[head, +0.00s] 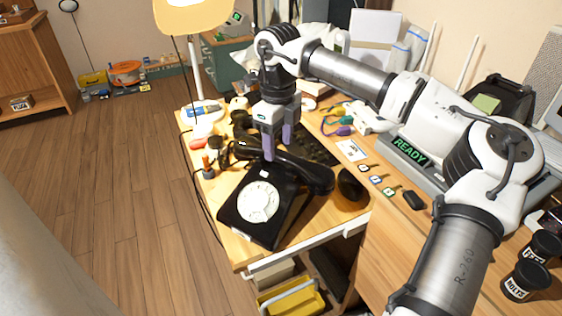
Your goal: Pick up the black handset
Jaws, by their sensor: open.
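A black dial phone (236,218) with a white dial (258,202) stands near the front edge of the wooden desk. Its black handset (305,172) lies across the top of the phone, with one end toward the right front and the other toward the back left. My gripper (278,152) points down over the handset's middle, its purple fingers spread apart. One fingertip reaches down close to the handset's near side. The other finger is partly behind the handset, and I cannot tell whether either touches it.
A black mouse (352,184) sits just right of the phone, and a dark keyboard (315,150) lies behind it. A lamp (194,14) rises at the left. Small tools clutter the desk's left side.

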